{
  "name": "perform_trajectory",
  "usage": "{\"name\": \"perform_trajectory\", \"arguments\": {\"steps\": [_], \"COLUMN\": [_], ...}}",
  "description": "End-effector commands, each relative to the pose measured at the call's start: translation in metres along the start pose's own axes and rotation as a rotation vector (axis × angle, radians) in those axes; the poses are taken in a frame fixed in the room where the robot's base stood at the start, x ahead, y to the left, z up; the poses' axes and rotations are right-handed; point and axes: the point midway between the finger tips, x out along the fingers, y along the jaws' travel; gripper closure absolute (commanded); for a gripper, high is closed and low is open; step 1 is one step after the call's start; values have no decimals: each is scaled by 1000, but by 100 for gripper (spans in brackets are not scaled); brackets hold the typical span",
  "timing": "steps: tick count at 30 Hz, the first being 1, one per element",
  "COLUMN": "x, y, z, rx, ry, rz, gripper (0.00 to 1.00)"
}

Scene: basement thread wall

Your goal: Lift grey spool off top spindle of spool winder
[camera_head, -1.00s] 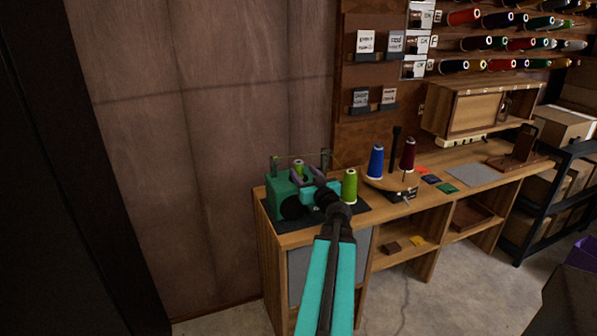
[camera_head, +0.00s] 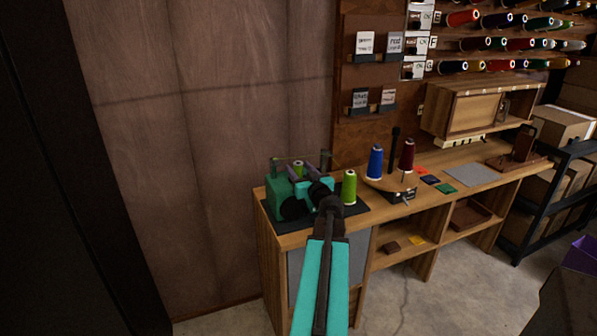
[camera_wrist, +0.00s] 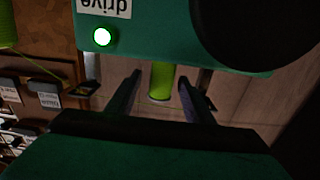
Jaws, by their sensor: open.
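The green spool winder (camera_head: 283,195) stands on a dark mat at the left end of the bench. A small lime-green spool (camera_head: 298,166) is at its top, and no grey spool shows clearly. My gripper (camera_wrist: 160,78) is open above the winder. In the wrist view the lime-green spool (camera_wrist: 161,80) appears between the two fingers, with a gap on each side; I cannot tell its depth relative to the fingertips. The winder body (camera_wrist: 150,40) shows upside down there, with a "drive" label and a lit green lamp (camera_wrist: 102,37). My arm hides part of the winder.
A larger lime-green cone (camera_head: 349,187) stands just right of the winder. Blue (camera_head: 375,161) and dark red (camera_head: 407,155) cones stand on a round wooden stand. A thin thread runs above the winder. A wooden wall (camera_head: 200,150) is behind it.

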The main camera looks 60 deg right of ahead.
Motion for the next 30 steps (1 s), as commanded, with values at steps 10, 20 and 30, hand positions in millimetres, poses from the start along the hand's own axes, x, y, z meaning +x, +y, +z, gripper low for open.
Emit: {"name": "perform_trajectory", "arguments": {"steps": [10, 20, 30], "x": [32, 47, 47], "y": [-1, -2, -2], "z": [0, 1, 2], "rx": [0, 0, 0], "ry": [-1, 0, 0], "rz": [-2, -1, -1], "gripper": [52, 52, 52]}}
